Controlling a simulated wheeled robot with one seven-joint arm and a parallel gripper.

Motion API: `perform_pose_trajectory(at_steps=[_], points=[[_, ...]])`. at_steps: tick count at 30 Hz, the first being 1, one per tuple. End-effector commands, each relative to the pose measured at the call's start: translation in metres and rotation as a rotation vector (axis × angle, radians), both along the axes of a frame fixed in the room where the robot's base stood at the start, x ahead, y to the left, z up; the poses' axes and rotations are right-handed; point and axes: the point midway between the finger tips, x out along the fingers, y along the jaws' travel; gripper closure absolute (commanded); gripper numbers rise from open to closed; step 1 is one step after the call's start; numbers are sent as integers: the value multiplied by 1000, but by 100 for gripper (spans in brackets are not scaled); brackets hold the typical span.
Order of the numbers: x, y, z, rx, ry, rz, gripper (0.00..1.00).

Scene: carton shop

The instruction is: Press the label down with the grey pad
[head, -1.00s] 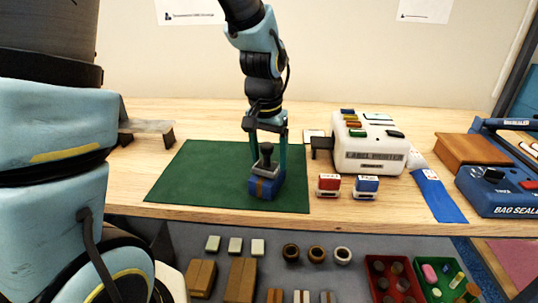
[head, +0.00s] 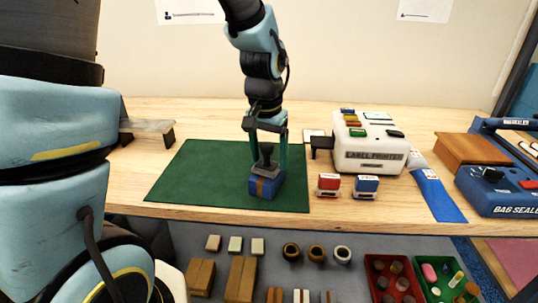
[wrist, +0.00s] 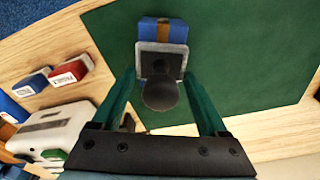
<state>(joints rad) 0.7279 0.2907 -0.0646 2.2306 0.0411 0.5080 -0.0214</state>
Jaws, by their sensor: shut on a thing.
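A blue box (head: 265,190) with a brown tape strip sits on the green mat (head: 205,180), near its front edge. The grey pad (head: 265,165), with a dark round knob, is on top of the box. My gripper (head: 268,160) points down from above and is shut on the pad, one green finger on each side. In the wrist view the pad's pale plate (wrist: 146,62) lies between the fingertips (wrist: 160,73), over the near end of the blue box (wrist: 163,27). No label can be made out on the box; the pad hides part of its top.
A white label printer (head: 370,150) stands right of the mat, with a red stamp (head: 329,185) and a blue stamp (head: 365,187) before it. A blue bag sealer (head: 500,190) is far right. The mat's left part is clear.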

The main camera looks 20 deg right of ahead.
Motion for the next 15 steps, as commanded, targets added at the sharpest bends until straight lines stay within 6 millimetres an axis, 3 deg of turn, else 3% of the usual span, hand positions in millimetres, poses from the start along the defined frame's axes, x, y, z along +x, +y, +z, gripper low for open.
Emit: perform_pose_trajectory(at_steps=[15], points=[[0, 0, 40, 0, 0, 0, 84]])
